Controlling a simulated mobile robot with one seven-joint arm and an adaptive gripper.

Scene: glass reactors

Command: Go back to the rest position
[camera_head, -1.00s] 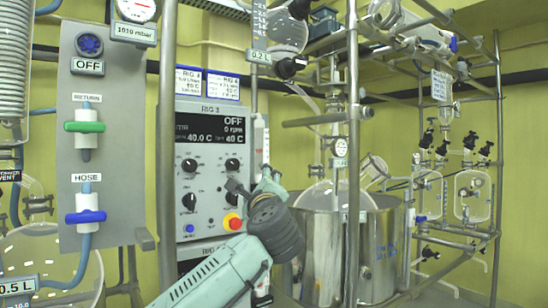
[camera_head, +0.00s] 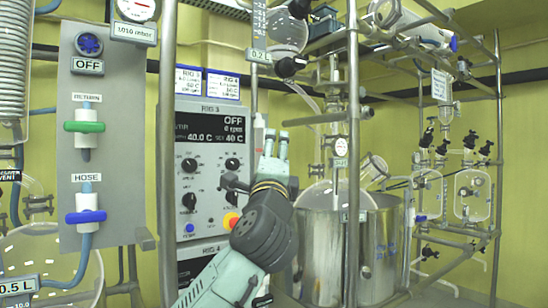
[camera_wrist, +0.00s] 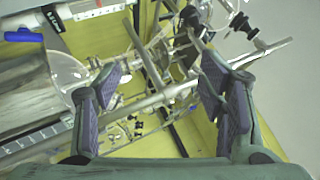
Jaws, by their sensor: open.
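My gripper (camera_head: 274,146) is in front of the control panel in the head view, its fingers pointing up. It covers part of the panel's right side. In the wrist view my gripper (camera_wrist: 161,90) is open, with its two padded fingers wide apart and nothing held between them. Metal rods and glassware show beyond the fingers, and I cannot tell how far away they are.
The control panel (camera_head: 208,134), marked RIG 3, reads OFF. A steel vessel (camera_head: 322,250) with glassware stands right of my gripper. Vertical metal posts (camera_head: 353,130) stand near it. A grey valve board (camera_head: 105,150) with green and blue handles is at the left.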

